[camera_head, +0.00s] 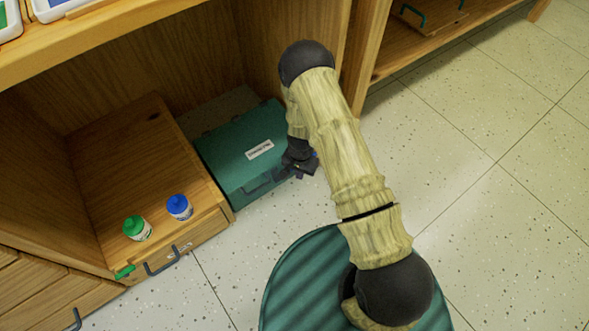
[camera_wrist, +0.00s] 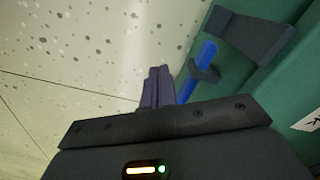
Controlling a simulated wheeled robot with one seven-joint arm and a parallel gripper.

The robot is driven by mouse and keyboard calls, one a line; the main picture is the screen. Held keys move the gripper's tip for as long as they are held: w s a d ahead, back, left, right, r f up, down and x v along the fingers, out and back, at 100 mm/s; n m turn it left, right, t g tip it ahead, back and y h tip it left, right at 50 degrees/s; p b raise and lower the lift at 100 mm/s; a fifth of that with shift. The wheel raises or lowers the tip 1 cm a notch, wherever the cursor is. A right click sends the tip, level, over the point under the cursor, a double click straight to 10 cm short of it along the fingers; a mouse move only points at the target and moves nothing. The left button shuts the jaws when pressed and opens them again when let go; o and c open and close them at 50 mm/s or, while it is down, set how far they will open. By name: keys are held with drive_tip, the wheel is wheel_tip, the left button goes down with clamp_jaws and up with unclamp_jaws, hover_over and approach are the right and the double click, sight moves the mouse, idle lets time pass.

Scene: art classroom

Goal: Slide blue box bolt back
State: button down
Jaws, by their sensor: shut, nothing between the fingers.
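The teal box (camera_head: 245,150) with a white label sits in the low wooden cabinet bay. A blue bolt (camera_wrist: 207,56) lies along the box's front face in the wrist view, with a dark collar or knob on it and a dark bracket-shaped piece (camera_wrist: 250,35) beside it. My gripper (camera_head: 309,170) is at the right end of the box front in the head view and partly hides that end. In the wrist view my gripper (camera_wrist: 158,72) is shut and empty, with its fingertips to the left of the bolt and apart from it.
A wooden drawer box (camera_head: 180,222) stands left of the teal box, with a green-lidded jar (camera_head: 138,228) and a blue-lidded jar (camera_head: 179,207) on top. A green bolt (camera_head: 125,272) is on its front. The cabinet's side wall is close behind my arm. Speckled floor (camera_head: 480,170) is clear at right.

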wheel_tip(320, 180, up, 7)
drive_tip(key=p, duration=0.6)
drive_tip(key=shift+p, duration=0.3)
idle(0.6)
drive_tip(key=s+d+r+n+t+p, duration=0.1)
drive_tip(key=d+r+p, duration=0.25)
drive_tip(key=r, duration=1.15)
drive_tip(key=s+d+r+n+p, duration=0.15)
drive_tip(key=r+p, duration=0.25)
drive_tip(key=r, duration=1.1)
drive_tip(key=s+d+r+n+t+p, duration=0.1)
drive_tip(key=s+d+r+p, duration=0.2)
drive_tip(key=s+r, duration=0.5)
drive_tip(key=s+d+r+n+t+p, duration=0.1)
drive_tip(key=s+d+r+n+p, duration=0.2)
drive_tip(key=r, duration=0.9)
wheel_tip(320, 180, up, 38)
drive_tip(key=m+p, duration=0.1)
drive_tip(key=p, duration=3.6)
drive_tip(key=shift+s+d+f+p, duration=0.15)
drive_tip(key=shift+d+f+p, duration=0.15)
drive_tip(key=shift+p, duration=0.1)
